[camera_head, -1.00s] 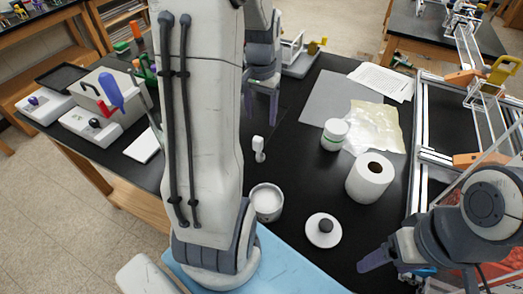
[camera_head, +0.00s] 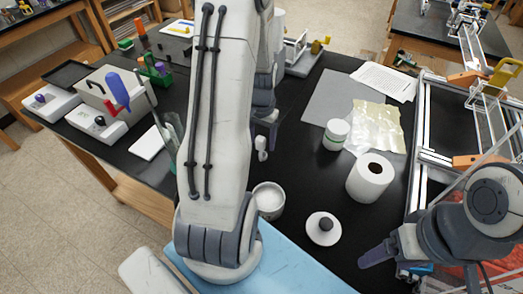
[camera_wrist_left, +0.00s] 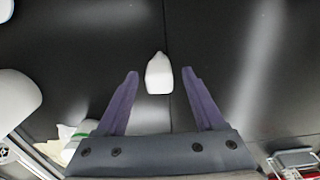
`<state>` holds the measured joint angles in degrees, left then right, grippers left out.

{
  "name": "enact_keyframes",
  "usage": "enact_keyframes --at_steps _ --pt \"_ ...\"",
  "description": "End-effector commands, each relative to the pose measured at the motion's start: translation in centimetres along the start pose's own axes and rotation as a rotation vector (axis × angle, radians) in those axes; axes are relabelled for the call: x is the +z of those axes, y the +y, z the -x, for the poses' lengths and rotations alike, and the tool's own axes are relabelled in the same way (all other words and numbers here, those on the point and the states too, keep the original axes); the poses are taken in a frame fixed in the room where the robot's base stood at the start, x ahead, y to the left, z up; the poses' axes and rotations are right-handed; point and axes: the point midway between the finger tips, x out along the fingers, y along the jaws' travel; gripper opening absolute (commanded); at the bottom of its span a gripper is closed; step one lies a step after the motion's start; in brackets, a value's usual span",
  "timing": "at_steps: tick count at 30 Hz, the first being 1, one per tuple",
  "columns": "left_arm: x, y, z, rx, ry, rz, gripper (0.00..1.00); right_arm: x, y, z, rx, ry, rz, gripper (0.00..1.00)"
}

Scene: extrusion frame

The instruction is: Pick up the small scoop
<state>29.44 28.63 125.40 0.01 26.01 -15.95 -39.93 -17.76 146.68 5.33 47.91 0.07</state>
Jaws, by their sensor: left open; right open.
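The small white scoop (camera_head: 261,148) lies on the black tabletop, left of the middle of the head view. My left gripper (camera_head: 265,132) is above and just behind it, and its fingers partly overlap the scoop's far end in that view. In the left wrist view the scoop (camera_wrist_left: 159,75) shows between and slightly beyond the two open fingertips of my left gripper (camera_wrist_left: 160,75), with gaps on both sides. I cannot tell the exact height of the fingers over it. My right gripper (camera_head: 376,257) is open and empty at the lower right, over the table's near part.
A cup of white powder (camera_head: 268,199) stands near the scoop, close to my left arm. A white lid with a dark knob (camera_head: 323,228), a paper roll (camera_head: 370,178) and a white-green jar (camera_head: 335,134) stand to the right. A metal frame (camera_head: 424,130) is further right.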

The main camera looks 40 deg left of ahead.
Motion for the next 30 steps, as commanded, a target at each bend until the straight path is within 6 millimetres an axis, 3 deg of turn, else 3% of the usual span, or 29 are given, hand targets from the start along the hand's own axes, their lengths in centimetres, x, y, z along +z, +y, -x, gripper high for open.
enact_keyframes --at_steps 3,8,9,30 --pt "-0.01 -0.01 0.02 0.0 0.001 0.0 0.66 0.01 0.0 -0.03 0.0 0.0 0.0 0.75" --pt "-0.02 -0.01 0.04 0.0 0.001 0.0 0.05 0.01 0.0 -0.03 0.0 0.0 0.0 0.75" --pt "-0.02 -0.01 0.05 0.0 0.001 0.0 0.0 0.0 0.0 -0.03 0.0 0.0 0.0 0.75" --pt "-0.04 -0.01 0.08 0.0 0.001 0.0 0.0 0.0 0.0 -0.02 0.0 0.0 0.0 0.75"
